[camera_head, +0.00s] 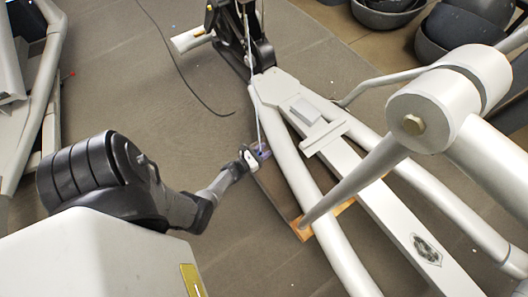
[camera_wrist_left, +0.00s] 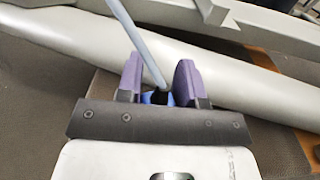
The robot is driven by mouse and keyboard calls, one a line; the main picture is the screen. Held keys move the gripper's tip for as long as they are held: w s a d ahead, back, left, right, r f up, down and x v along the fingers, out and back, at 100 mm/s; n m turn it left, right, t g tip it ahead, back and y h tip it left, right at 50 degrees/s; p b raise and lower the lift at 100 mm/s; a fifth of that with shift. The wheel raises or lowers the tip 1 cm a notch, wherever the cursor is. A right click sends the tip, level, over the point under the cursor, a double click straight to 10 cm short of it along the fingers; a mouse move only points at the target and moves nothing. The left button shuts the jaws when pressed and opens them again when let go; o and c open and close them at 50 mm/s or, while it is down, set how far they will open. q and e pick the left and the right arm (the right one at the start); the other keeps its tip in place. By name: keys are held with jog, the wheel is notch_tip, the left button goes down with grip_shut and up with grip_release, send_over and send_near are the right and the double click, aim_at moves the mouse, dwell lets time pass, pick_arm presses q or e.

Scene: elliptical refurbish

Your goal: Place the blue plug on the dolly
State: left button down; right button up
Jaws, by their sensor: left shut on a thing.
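My left gripper (camera_head: 260,153) reaches in from the left, beside the elliptical's tube. In the left wrist view its two purple-padded fingers (camera_wrist_left: 158,82) are shut on the blue plug (camera_wrist_left: 149,98), of which only a little blue shows between the pads. A grey cable (camera_wrist_left: 142,45) runs up from the plug. In the head view the plug (camera_head: 264,152) is a small blue spot at the fingertips. The wooden dolly (camera_head: 274,190) lies low under the elliptical's tubes, partly hidden by them. The gripper is over or beside its far end; I cannot tell whether the plug touches it. My right gripper is out of view.
The elliptical's pale frame (camera_head: 345,158) and thick tubes cross the right side, close to the left gripper. A black cable (camera_head: 178,68) lies on the floor. Dark round tubs (camera_head: 455,28) stand at the upper right. The grey floor left of the gripper is mostly clear.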

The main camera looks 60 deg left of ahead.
pick_arm(q)
jog(key=shift+w+a+f+b, duration=0.15)
jog(key=shift+f+b, duration=0.3)
jog(key=shift+f, duration=0.15)
notch_tip(320, 180, down, 3)
jog(key=shift+f+b, duration=0.1)
jog(key=shift+b, duration=1.15)
jog(key=c, duration=0.8)
grip_release()
jog(key=shift+o, duration=0.2)
